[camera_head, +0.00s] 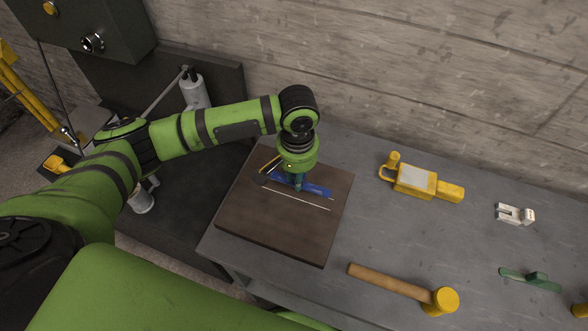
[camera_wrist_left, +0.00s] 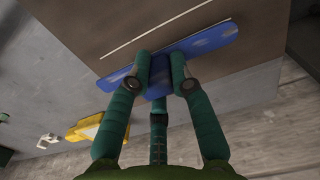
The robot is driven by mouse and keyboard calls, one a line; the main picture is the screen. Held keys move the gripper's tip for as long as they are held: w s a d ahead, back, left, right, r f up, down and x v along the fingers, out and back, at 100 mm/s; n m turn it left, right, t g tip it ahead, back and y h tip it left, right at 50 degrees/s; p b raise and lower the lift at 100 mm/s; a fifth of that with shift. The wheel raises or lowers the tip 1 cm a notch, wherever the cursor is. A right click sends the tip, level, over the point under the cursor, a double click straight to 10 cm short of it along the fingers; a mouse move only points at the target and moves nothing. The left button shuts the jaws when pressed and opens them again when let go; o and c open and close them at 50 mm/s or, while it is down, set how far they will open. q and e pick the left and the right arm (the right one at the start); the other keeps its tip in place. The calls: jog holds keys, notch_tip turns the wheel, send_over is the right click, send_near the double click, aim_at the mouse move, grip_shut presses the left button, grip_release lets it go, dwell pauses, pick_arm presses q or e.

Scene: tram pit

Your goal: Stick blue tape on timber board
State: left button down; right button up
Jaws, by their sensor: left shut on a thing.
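The timber board (camera_head: 270,225) is a dark brown slab lying on the left end of the grey bench, with a thin pale line across it. The blue tape (camera_head: 317,189) is a flat blue strip at the board's upper part, roughly along the line. My left gripper (camera_head: 298,186) comes down over the strip from above. In the left wrist view its teal fingers (camera_wrist_left: 160,75) are shut on the middle of the blue tape (camera_wrist_left: 212,41), which shows on both sides. I cannot tell whether the strip touches the timber board (camera_wrist_left: 150,22). My right gripper is not in view.
On the grey bench (camera_head: 375,235) right of the board are a yellow tool (camera_head: 420,183), a yellow-headed mallet (camera_head: 398,287), a white metal piece (camera_head: 514,214) and a green tool (camera_head: 532,279). A concrete wall (camera_head: 430,70) stands behind. Bare bench lies between these things.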

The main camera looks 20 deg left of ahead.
aim_at(296, 193)
pick_arm(q)
jog(key=shift+f+p, duration=0.3)
jog(key=shift+p, duration=0.3)
jog(key=shift+f, duration=1.15)
jog(key=shift+w+f, duration=0.1)
jog(key=shift+f, duration=0.3)
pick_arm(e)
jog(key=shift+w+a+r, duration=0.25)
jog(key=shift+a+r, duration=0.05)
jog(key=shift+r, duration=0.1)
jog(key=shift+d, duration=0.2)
pick_arm(q)
jog(key=shift+f+b, duration=0.3)
jog(key=shift+f, duration=0.1)
